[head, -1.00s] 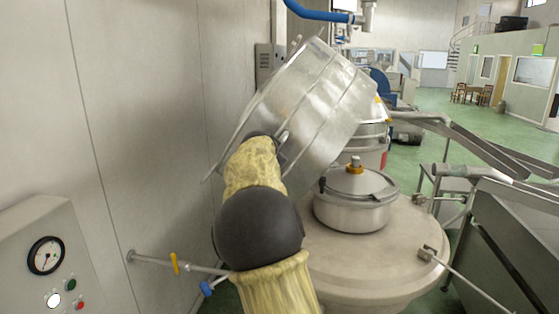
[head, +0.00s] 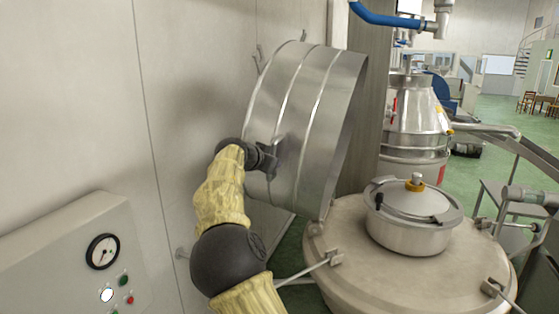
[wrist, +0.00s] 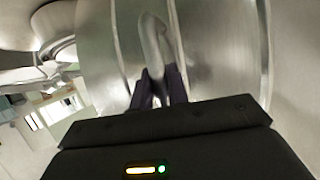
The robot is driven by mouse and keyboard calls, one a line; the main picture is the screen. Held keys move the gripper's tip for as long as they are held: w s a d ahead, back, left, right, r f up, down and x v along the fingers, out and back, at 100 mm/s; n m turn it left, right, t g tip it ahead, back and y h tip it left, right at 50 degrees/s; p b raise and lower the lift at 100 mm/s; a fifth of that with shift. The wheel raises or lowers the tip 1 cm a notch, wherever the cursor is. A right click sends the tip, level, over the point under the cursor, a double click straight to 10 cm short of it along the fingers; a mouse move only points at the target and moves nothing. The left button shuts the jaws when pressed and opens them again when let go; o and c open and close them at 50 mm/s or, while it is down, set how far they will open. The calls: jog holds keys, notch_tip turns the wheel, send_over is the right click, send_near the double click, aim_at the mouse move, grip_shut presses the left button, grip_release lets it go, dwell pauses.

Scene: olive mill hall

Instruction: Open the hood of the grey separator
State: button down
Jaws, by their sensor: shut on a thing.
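The hood (head: 310,110) is a ribbed, shiny metal drum. In the head view it stands tipped up steeply at the left edge of the grey separator (head: 330,260), near the wall. The separator's round top is uncovered and carries a lidded metal pot-like part (head: 410,228). My gripper (head: 272,158) is at the hood's side, on its handle. In the wrist view my gripper (wrist: 160,88) has its dark fingers shut on the curved metal handle (wrist: 153,45), with the ribbed hood surface behind. The fingertips are partly hidden in the head view.
A wall panel (head: 75,260) with a gauge and buttons is at the lower left. The wall (head: 200,60) stands close behind the hood. Another metal separator (head: 417,115) is behind on the right. Clamp rods (head: 495,288) stick out around the rim.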

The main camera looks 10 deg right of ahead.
jog(key=shift+d+r, duration=0.15)
jog(key=shift+d, duration=0.1)
jog(key=c, duration=1.4)
grip_release()
jog(key=shift+s+d, duration=0.1)
jog(key=shift+d, duration=0.05)
jog(key=shift+o, duration=0.2)
jog(key=shift+a, duration=0.25)
jog(key=b+v, duration=0.7)
jog(key=v, duration=1)
jog(key=shift+a, duration=0.2)
